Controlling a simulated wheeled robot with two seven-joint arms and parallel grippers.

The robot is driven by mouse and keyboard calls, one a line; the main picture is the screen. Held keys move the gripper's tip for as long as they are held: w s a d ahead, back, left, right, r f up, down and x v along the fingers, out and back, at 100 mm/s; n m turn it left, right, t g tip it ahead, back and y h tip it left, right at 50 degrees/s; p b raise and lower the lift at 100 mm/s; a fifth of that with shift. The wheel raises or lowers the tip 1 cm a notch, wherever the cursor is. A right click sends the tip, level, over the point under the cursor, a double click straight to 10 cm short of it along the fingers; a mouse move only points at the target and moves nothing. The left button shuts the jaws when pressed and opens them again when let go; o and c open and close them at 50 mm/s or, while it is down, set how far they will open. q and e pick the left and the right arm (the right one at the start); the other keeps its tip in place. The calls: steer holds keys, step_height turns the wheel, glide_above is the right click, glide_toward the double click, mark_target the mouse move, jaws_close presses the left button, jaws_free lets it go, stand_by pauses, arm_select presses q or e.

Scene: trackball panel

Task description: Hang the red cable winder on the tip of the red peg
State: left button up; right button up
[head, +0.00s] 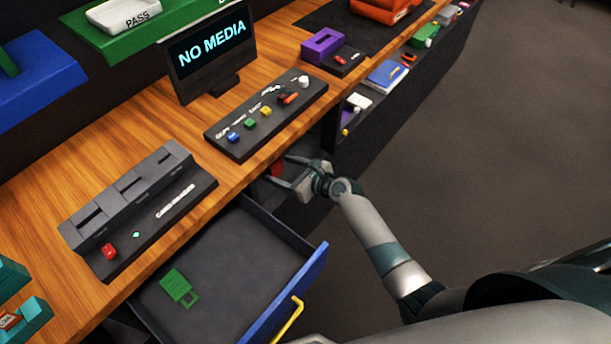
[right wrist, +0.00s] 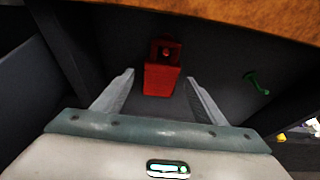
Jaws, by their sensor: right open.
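The red cable winder (right wrist: 162,78) shows in the right wrist view, against the dark panel under the desk. Its upper part has an opening with a red tip, seemingly the red peg (right wrist: 166,52), showing in it. I cannot tell how far along the peg it sits. In the head view only a bit of red (head: 277,169) shows by the jaws. My right gripper (head: 287,171) is open, its fingers apart on either side of the winder's lower end, with visible gaps in the right wrist view (right wrist: 161,92). My left gripper is not in view.
A green peg (right wrist: 257,83) sticks out right of the red winder. The desk edge (right wrist: 230,18) runs above. An open drawer (head: 235,255) with a blue front holds a green tag-like piece (head: 179,288). A shelf (head: 350,140) lies to the right. The floor is clear.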

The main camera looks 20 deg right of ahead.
steer(key=v, duration=1.7)
steer(key=shift+b, duration=0.35)
steer(key=s+d+f+n+g+h, duration=0.15)
steer(key=s+f+n, duration=0.3)
steer(key=f, duration=0.65)
steer(key=s+d+f+n+g+h, duration=0.15)
steer(key=s+f+n, duration=0.3)
steer(key=f, duration=0.65)
steer(key=s+d+f+n+g+h, duration=0.1)
steer(key=s+f+n+g+h, duration=0.3)
steer(key=f, duration=0.7)
steer(key=s+f+n+g, duration=0.1)
steer(key=s+f+n, duration=0.5)
steer(key=s, duration=0.5)
steer(key=s+f+n+g, duration=0.1)
steer(key=s+f+n, duration=0.5)
steer(key=s, duration=0.6)
steer(key=s+f+n+g+b, duration=0.1)
steer(key=s+f+n, duration=0.4)
steer(key=s, duration=0.6)
steer(key=shift+s+d+f+n, duration=0.15)
steer(key=shift+d+f+n, duration=0.2)
steer(key=shift+n, duration=0.55)
